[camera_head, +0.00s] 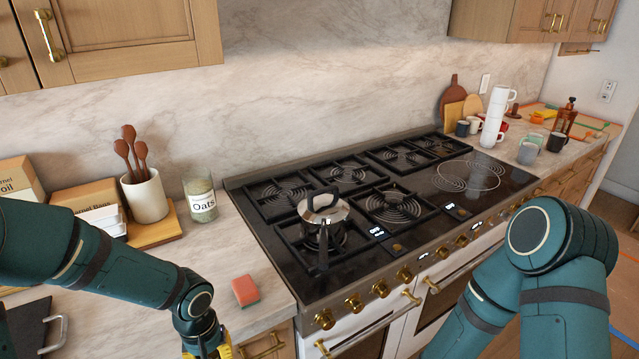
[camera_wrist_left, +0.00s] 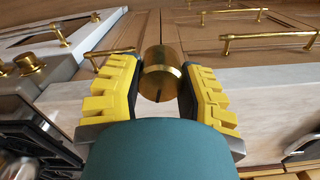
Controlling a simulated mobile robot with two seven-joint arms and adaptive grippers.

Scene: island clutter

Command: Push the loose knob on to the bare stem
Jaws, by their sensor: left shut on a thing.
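My left gripper (camera_wrist_left: 161,76) has yellow fingers, shut on a brass knob (camera_wrist_left: 160,74) in the left wrist view. The knob sits between the fingertips, in front of wooden drawer fronts. In the head view the left gripper (camera_head: 212,350) is at the bottom edge, left of the range, with its fingers mostly cut off. The range front (camera_head: 430,262) carries a row of brass knobs, the leftmost one (camera_head: 325,318) near the counter. I cannot make out a bare stem among them. My right arm is at lower right; its gripper is out of view.
A pink sponge (camera_head: 246,291) lies on the counter close to my left arm. An oats jar (camera_head: 200,196) and a utensil crock (camera_head: 145,197) stand behind. Brass oven handles (camera_head: 411,297) project below the knobs.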

